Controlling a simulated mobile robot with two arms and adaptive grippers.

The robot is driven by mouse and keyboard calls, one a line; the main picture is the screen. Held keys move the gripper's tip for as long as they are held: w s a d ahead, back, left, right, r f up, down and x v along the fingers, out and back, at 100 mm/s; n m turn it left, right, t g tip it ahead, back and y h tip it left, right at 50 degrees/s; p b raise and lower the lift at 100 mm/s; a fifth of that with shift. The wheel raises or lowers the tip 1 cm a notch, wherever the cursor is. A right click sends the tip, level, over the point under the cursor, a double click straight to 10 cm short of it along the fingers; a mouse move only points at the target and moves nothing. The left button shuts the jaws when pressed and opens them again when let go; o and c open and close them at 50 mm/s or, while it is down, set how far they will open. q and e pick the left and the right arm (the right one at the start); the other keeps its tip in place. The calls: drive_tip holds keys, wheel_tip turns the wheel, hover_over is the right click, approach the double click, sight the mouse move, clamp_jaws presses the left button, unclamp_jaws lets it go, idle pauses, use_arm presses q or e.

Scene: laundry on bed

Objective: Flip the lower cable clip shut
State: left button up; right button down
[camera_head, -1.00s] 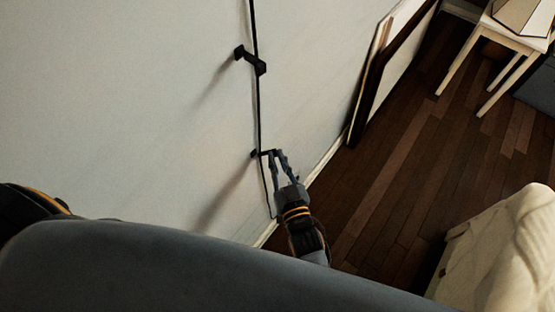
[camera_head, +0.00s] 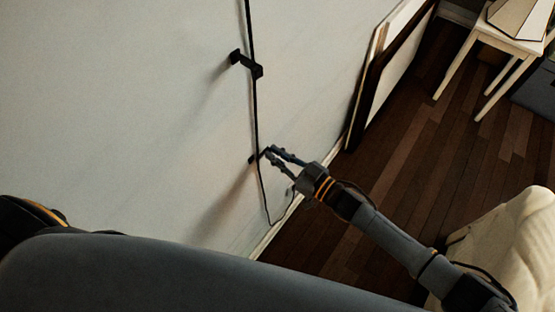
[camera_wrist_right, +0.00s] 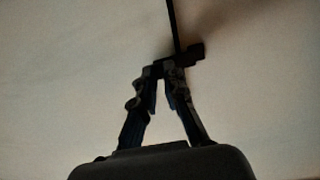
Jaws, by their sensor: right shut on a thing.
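The lower cable clip (camera_head: 252,160) is a small black piece on the pale wall, partly hidden by my right gripper. It also shows in the wrist view (camera_wrist_right: 195,53), dark and hard to make out, so I cannot tell its flap's angle. My right gripper (camera_head: 269,152) has its fingertips at the clip and is shut on it; the fingers (camera_wrist_right: 166,69) meet the clip's left part in the wrist view. The black cable (camera_head: 253,110) runs down the wall to this clip and hangs in a loop below. My left gripper is not in view.
The upper cable clip (camera_head: 246,65) juts from the wall above. A framed panel (camera_head: 398,75) leans against the wall at right. A white table (camera_head: 505,37) stands at the upper right, and pale bedding (camera_head: 505,235) lies at the lower right. Dark wooden floor (camera_head: 410,150) is open between.

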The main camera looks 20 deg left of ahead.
drive_tip(key=shift+w+r+n+g, duration=0.15)
drive_tip(key=shift+n+g, duration=0.15)
drive_tip(key=shift+g, duration=0.2)
drive_tip(key=c, duration=1.4)
unclamp_jaws()
drive_tip(key=shift+a, duration=0.1)
drive_tip(key=v, duration=1.2)
drive_tip(key=shift+f, duration=0.3)
drive_tip(key=shift+w, duration=0.1)
